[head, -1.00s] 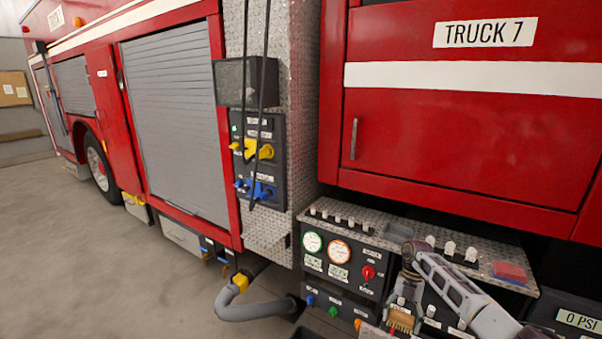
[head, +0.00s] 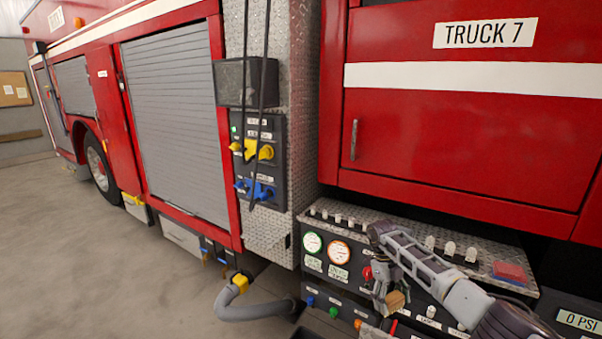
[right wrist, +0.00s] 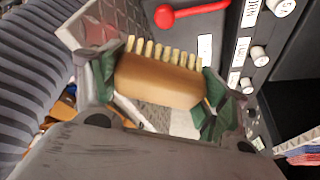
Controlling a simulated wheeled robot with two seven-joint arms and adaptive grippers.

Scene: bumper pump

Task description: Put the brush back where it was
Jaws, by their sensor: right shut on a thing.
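The brush (right wrist: 158,82) has a tan wooden block and a row of pale bristles. In the right wrist view it sits between the green-padded fingers of my right gripper (right wrist: 155,90), which is shut on it across its length. In the head view my right gripper (head: 388,298) hangs in front of the pump panel (head: 345,270), below the diamond-plate ledge, and the brush (head: 396,300) shows at its fingertips. My left gripper is not in view.
A red lever (right wrist: 190,12) and several white knobs are close to the brush in the wrist view. A ribbed grey hose (right wrist: 35,85) runs at the left there. A red block (head: 510,271) lies on the ledge (head: 470,245). Open floor (head: 110,260) is at the left.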

